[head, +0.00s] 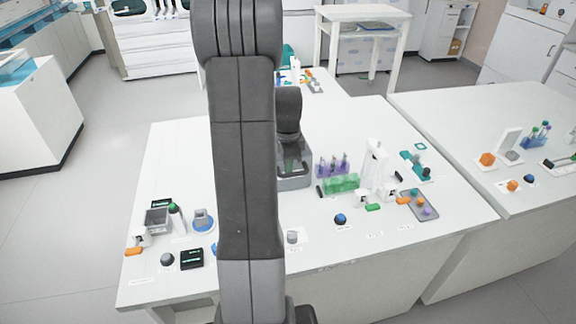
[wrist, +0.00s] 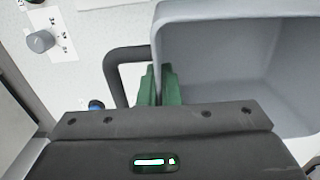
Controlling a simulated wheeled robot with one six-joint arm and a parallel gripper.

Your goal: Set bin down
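The bin is a grey, open-topped container with a dark looped handle on its side. In the wrist view the bin (wrist: 235,10) fills the upper right, and its interior looks empty where I can see it. My gripper (wrist: 160,86) has two green fingers closed on the bin's near-left wall beside the handle, one finger on each side. In the head view the bin (head: 296,183) is partly hidden behind my arm, over the middle of the white table (head: 345,118). I cannot tell whether its base touches the tabletop.
To the bin's right are a purple tube rack (head: 326,169), a green rack (head: 341,184) and a white stand (head: 376,165). A small grey box (head: 157,221) and several small items sit at the front left. The table's back right is clear.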

